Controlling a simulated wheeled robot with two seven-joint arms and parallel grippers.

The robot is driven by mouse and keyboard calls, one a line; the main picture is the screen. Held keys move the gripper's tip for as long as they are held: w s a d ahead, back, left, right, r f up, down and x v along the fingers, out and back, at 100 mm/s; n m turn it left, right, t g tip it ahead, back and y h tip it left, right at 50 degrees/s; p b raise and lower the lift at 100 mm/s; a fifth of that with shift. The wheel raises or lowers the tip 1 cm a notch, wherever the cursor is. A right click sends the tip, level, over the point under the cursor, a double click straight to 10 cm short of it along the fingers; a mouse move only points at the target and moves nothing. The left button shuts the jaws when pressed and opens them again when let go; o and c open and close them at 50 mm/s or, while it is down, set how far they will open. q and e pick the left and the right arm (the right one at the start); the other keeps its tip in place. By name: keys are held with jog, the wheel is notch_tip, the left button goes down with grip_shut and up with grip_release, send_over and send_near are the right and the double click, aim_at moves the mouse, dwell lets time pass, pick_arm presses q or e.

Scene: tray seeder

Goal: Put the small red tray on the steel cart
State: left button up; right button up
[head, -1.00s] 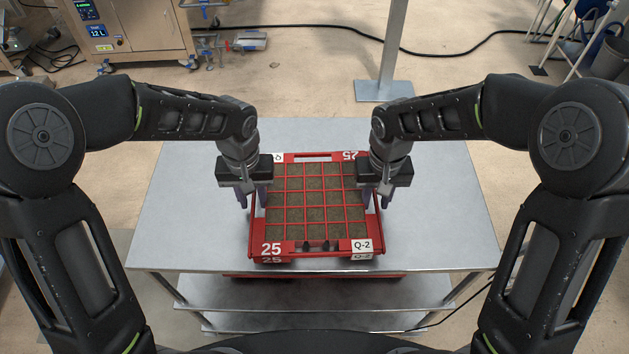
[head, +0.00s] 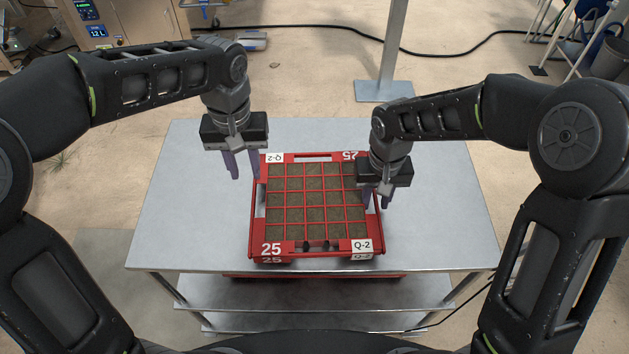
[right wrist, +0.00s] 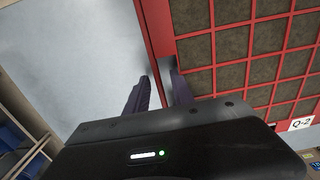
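The red tray (head: 320,257), marked 25 and Q-2, lies flat on the top of the steel cart (head: 440,220). Its grid cells are filled with brown soil. My left gripper (head: 242,168) is open and empty, above and outside the tray's far left corner. My right gripper (head: 376,198) is at the tray's right side, its fingers apart with the side rim between them. In the right wrist view one finger is over the bare cart top and the other is on the tray's inner side (right wrist: 162,92). Contact with the rim cannot be told.
The cart top is clear left and right of the tray. A red edge (head: 260,276) shows below the top, above the lower shelf (head: 310,292). A metal post on a base plate (head: 385,91) stands behind the cart. A machine (head: 135,22) stands at the back left.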

notch_tip(320, 180, up, 12)
dwell(0.6)
jog(key=shift+s, duration=0.1)
